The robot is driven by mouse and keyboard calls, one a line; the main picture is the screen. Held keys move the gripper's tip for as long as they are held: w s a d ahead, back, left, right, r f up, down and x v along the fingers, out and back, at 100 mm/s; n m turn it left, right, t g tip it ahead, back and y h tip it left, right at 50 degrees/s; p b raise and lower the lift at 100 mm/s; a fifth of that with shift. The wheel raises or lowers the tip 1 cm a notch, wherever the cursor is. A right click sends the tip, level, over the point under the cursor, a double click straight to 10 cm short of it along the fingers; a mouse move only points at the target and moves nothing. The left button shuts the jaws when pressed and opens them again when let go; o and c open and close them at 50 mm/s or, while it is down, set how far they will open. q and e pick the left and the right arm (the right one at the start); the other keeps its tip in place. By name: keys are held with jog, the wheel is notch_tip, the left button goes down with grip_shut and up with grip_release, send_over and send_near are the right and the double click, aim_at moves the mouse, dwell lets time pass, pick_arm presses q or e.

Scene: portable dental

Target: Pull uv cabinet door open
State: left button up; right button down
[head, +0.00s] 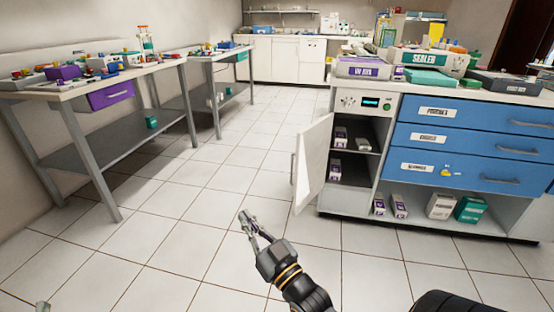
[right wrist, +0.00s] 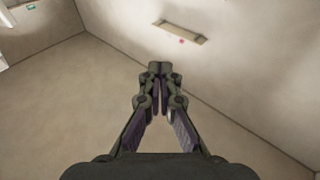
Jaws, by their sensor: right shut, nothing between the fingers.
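The UV cabinet (head: 346,102) is a white unit with a small blue display, at the left end of the blue drawer counter. Its white door (head: 314,165) stands swung open to the left, with a thin handle (head: 293,168) on its outer edge. The shelves inside show, with small boxes on them. My right gripper (head: 243,217) is shut and empty, apart from the door, lower left of it. The right wrist view shows its fingers (right wrist: 158,69) closed together with nothing between. A small grey tip at the bottom left edge may be my left gripper (head: 42,306).
Blue drawers (head: 470,145) stand right of the cabinet, above an open shelf with several boxes. Steel work tables (head: 110,155) line the left wall. The tiled floor (head: 190,215) between them is clear. The right wrist view faces pale surfaces with a tan bar (right wrist: 183,32).

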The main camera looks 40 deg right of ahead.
jog(key=w+d+f+n+g+h, duration=0.25)
jog(key=w+d+f, duration=0.2)
jog(key=w, duration=0.25)
jog(key=w+d+f+n+g+h, duration=0.2)
jog(key=w+d+f+n+h, duration=0.15)
jog(key=w+f, duration=0.35)
pick_arm(q)
jog(key=s+r+t, duration=0.1)
jog(key=r+t, duration=0.1)
jog(key=r, duration=0.3)
jog(key=s+r+m+t+h+b, duration=0.1)
jog(key=s+r+t, duration=0.1)
jog(key=r, duration=0.4)
jog(key=shift+s+r+t, duration=0.3)
jog(key=shift+t, duration=0.5)
pick_arm(e)
jog(key=w+d+r+g+h, duration=0.2)
jog(key=w+d+r+h, duration=0.1)
jog(key=d, duration=0.4)
jog(key=w+d+r+n+g+h, duration=0.1)
jog(key=w+d+r+g+h, duration=0.2)
jog(key=d+h, duration=0.3)
jog(key=shift+w+d+r, duration=0.15)
jog(key=shift+d+r, duration=0.25)
jog(key=shift+d, duration=0.85)
